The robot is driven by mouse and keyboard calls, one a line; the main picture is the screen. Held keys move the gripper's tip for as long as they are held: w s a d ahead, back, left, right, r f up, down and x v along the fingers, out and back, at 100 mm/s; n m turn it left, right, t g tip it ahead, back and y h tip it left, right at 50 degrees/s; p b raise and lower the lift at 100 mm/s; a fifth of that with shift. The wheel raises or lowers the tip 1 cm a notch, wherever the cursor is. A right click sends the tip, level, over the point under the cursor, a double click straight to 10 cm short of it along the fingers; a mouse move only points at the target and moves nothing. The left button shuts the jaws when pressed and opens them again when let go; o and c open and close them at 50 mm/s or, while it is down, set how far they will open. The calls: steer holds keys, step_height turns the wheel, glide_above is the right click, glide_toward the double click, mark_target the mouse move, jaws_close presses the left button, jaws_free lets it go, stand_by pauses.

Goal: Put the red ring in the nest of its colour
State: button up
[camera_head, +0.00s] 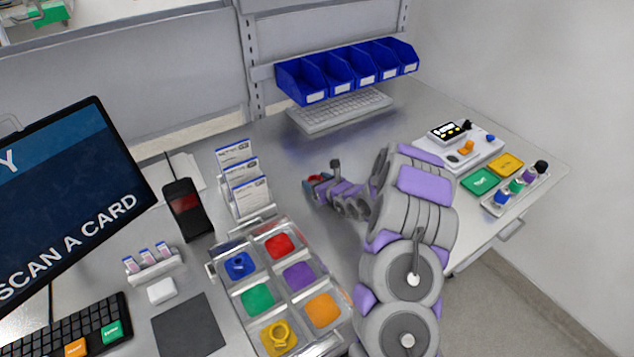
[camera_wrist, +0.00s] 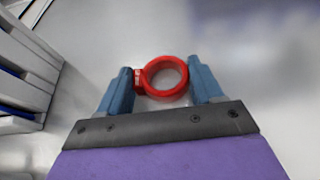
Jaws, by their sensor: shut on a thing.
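My gripper (camera_wrist: 164,85) is shut on the red ring (camera_wrist: 165,92), which sits between its two blue fingers in the wrist view. In the head view my gripper (camera_head: 317,183) is over the grey table, right of the card holder, and the ring is small and partly hidden there. The nest tray (camera_head: 262,293) stands at the front, with coloured nests in two columns. The red nest (camera_head: 280,245) is at its back right and looks empty. A blue ring (camera_head: 239,264) lies in the blue nest and a yellow ring (camera_head: 280,335) in the yellow nest.
A card holder (camera_head: 243,180) stands behind the tray. A card reader (camera_head: 187,208) and a monitor (camera_head: 75,200) are at the left. Blue bins (camera_head: 345,72) hang above a pale keyboard (camera_head: 340,110). A device panel (camera_head: 460,150) is at the right.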

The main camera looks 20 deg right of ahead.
steer(key=o, duration=0.8)
steer(key=shift+c, duration=0.2)
steer(key=shift+o, duration=1.3)
steer(key=shift+d, duration=0.25)
steer(key=p+v, duration=0.1)
steer(key=v, duration=0.9)
steer(key=shift+s+r, duration=0.15)
steer(key=shift+s, duration=0.1)
steer(key=shift+s+r+p, duration=0.3)
steer(key=shift+s, duration=0.4)
